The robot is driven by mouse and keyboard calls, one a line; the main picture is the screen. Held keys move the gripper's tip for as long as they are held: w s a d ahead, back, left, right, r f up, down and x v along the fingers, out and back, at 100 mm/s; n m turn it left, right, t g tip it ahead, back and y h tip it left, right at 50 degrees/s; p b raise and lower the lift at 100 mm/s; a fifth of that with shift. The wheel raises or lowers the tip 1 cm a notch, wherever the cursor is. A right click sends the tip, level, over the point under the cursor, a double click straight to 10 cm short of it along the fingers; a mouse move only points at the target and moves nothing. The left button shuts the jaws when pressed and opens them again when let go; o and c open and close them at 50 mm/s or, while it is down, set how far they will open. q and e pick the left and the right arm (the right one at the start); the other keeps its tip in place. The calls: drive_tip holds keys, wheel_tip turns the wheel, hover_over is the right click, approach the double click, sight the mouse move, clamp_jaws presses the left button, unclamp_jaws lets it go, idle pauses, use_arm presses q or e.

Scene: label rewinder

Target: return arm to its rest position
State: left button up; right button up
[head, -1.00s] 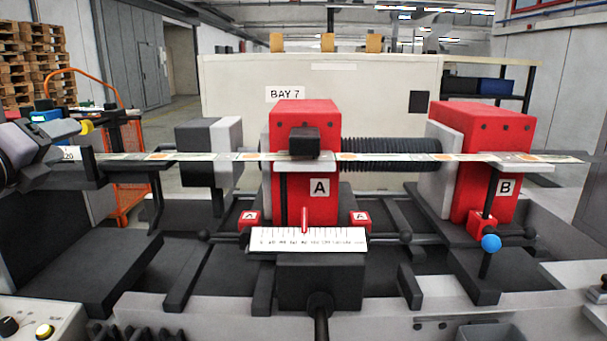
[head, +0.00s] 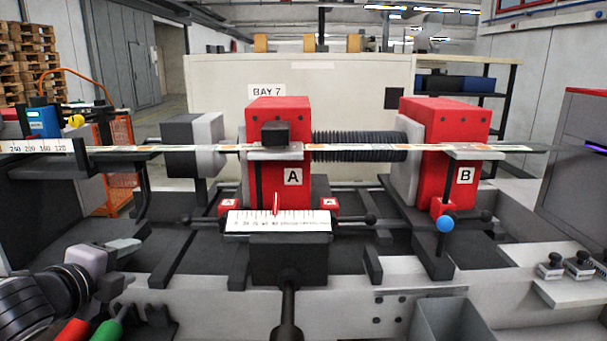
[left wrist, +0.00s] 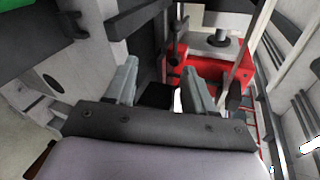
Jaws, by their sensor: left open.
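My left gripper (head: 125,262) is at the lower left of the head view, low in front of the machine. In the left wrist view its two grey fingers (left wrist: 160,88) stand apart with nothing held between them. The red block A (head: 265,180) and red block B (head: 418,170) stand to its right, and the gripper is clear of both. A white scale plate with a red pointer (head: 278,222) sits in front of block A. A blue ball knob (head: 445,224) is below block B. My right gripper is not in view.
A label strip (head: 345,148) runs across the machine above the gripper. A white numbered ruler (head: 40,146) is at its left end. Red and green handles (head: 106,329) lie close below the gripper. Several black knobs (head: 580,262) stand on a ledge at the right.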

use_arm(q)
drive_tip(key=s+d+f+n+g, duration=0.2)
drive_tip(key=s+d+f+n, duration=0.25)
drive_tip(key=f, duration=0.35)
drive_tip(key=s+d+f+n+g, duration=0.2)
drive_tip(key=s+d+f+n, duration=0.1)
drive_tip(key=s+f, duration=0.3)
drive_tip(key=s+d+f+n+g, duration=0.25)
drive_tip(key=s+f+n, duration=0.25)
drive_tip(key=s, duration=0.3)
drive_tip(key=s+d+f+n+g, duration=0.1)
drive_tip(key=s+f+n+g, duration=0.4)
drive_tip(key=s, duration=0.3)
drive_tip(key=w+d+f+t+h, duration=0.2)
drive_tip(key=w+f+t, duration=0.3)
drive_tip(key=f+t, duration=0.3)
drive_tip(key=shift+w+d+f, duration=0.35)
drive_tip(key=shift+d+f, duration=0.2)
drive_tip(key=shift+f, duration=0.4)
drive_tip(key=shift+c, duration=1.1)
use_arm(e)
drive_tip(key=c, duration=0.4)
use_arm(q)
drive_tip(key=shift+s+a, duration=0.1)
drive_tip(key=shift+a, duration=0.05)
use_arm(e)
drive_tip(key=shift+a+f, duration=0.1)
